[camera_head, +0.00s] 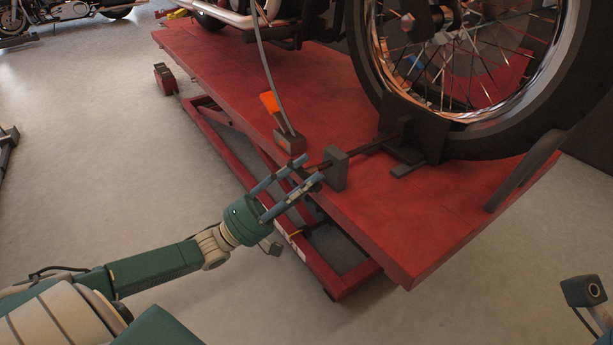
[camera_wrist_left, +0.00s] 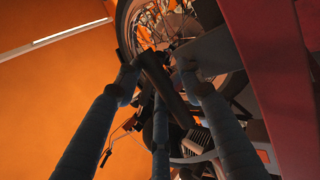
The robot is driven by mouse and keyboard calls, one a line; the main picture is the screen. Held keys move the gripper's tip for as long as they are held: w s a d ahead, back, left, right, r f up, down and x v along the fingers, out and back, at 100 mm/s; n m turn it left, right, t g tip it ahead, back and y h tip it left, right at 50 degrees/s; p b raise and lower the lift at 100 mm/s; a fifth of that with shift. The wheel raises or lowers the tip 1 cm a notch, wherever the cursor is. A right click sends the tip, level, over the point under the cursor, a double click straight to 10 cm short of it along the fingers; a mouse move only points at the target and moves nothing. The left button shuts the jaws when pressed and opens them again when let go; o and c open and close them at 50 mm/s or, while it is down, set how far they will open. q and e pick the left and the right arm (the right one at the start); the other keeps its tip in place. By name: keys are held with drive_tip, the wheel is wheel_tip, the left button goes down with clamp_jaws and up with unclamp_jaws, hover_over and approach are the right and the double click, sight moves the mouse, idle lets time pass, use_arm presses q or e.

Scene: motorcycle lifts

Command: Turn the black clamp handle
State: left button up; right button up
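The black clamp handle shows in the head view as a thin dark bar (camera_head: 319,166) sticking out past a black block (camera_head: 337,169) at the edge of the red lift table. My left gripper (camera_head: 314,172) reaches it from the lower left, its blue-grey fingers spread at the bar's end. In the left wrist view, the black handle (camera_wrist_left: 163,88) runs slantwise between the spread fingers of the left gripper (camera_wrist_left: 157,76). I cannot tell whether any finger touches it. A dark rod joins the block to the black wheel clamp (camera_head: 415,132). My right gripper's fingers are out of view.
The red lift table (camera_head: 420,222) carries a motorcycle, its wheel (camera_head: 475,60) standing in the clamp. Grey floor (camera_head: 130,130) is free on the left.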

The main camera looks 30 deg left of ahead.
use_arm(q)
drive_tip(key=v, duration=1.2)
idle(0.5)
